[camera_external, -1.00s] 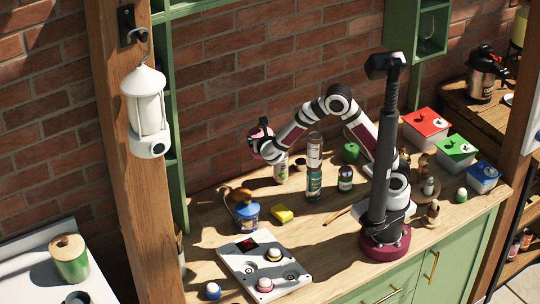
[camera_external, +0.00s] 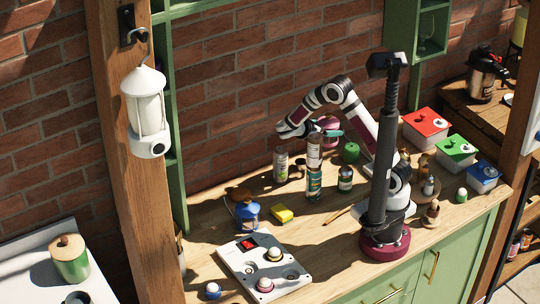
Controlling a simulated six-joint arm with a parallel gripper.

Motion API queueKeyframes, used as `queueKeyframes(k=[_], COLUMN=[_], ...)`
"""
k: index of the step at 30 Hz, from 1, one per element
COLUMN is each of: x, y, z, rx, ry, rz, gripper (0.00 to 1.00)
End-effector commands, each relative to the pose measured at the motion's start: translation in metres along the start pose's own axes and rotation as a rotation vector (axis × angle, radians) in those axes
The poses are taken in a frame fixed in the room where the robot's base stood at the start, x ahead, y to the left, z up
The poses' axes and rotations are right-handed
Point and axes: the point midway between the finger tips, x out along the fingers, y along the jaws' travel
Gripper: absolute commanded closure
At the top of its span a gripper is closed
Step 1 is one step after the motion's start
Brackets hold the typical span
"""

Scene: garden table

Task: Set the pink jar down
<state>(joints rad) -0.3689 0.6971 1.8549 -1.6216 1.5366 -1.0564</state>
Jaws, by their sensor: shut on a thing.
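The pink jar (camera_external: 329,123) is held up in my gripper (camera_external: 326,133), which is shut on it. The jar is above the back part of the wooden counter, close to the brick wall. In the picture it shows just right of the top of a stacked pair of cans, a pale can (camera_external: 314,152) on a green one (camera_external: 314,186). The gripper's fingers cover part of the jar. I cannot tell how much room lies between jar and stack.
A green jar (camera_external: 351,152) and a dark jar (camera_external: 345,179) stand right of the stack. A spray-like can (camera_external: 281,164) stands left of it. A yellow block (camera_external: 281,213), a blue jar (camera_external: 247,214) and a white button panel (camera_external: 240,270) are nearer the front.

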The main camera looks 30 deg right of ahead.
Motion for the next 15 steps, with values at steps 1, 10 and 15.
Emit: queueKeyframes(k=[1, 10, 15], x=[0.007, 0.035, 0.049], y=[0.000, 0.000, 0.000], z=[-0.014, -0.072, -0.101], rx=[-0.006, -0.002, -0.004], ry=[-0.002, -0.001, -0.001], rz=[-0.001, 0.002, 0.002], gripper=[1.00, 1.00, 1.00])
